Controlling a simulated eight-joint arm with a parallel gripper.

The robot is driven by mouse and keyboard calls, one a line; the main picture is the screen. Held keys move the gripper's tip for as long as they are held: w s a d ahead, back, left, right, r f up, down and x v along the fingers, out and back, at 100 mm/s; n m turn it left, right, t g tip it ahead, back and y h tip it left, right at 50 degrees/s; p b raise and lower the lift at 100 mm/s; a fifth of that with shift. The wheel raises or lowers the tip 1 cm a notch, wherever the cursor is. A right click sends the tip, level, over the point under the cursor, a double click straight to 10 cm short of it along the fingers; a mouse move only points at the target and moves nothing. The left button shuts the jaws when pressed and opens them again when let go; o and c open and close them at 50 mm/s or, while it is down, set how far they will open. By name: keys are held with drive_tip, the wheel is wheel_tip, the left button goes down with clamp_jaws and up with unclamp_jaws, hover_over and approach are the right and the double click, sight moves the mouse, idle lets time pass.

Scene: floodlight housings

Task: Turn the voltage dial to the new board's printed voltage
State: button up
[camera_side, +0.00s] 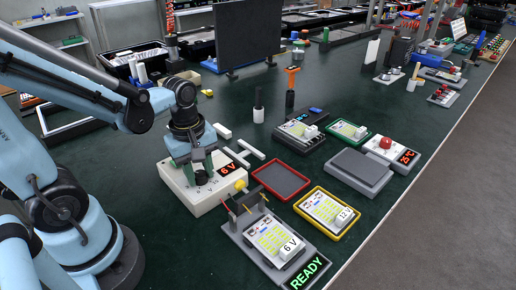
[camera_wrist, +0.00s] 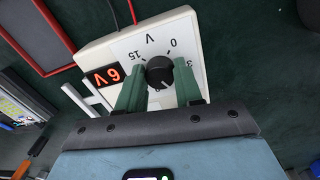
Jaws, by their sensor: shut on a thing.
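The voltage dial is a black knob (camera_wrist: 160,71) on a white supply box (camera_side: 185,199), with a scale marked 0 and 15 around it. The red display on the box (camera_wrist: 106,76) reads 6 V. My gripper (camera_wrist: 158,84) has its green fingers on both sides of the knob, shut on it; in the side view my gripper (camera_side: 198,170) is over the box. A board with a 6 V label (camera_side: 273,241) sits in the grey fixture (camera_side: 252,263), whose screen (camera_side: 307,272) says READY. Another board labelled 12 V (camera_side: 328,210) lies in a yellow tray.
An empty red-rimmed tray (camera_side: 281,181), a grey platform (camera_side: 358,171) and a unit with a red knob and 25°C display (camera_side: 394,152) stand to the right. Boards in black and green trays (camera_side: 347,131) lie behind.

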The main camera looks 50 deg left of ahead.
sight(200, 176)
drive_tip(key=o, duration=1)
drive_tip(key=shift+o, duration=0.2)
wheel_tip(200, 176, up, 12)
drive_tip(key=shift+s, duration=0.3)
drive_tip(key=w+d+f+m+t, duration=0.3)
drive_tip(key=m+t, duration=0.3)
drive_tip(key=m, duration=1)
drive_tip(key=shift+w+f+t, duration=0.3)
drive_tip(key=shift+w, duration=0.25)
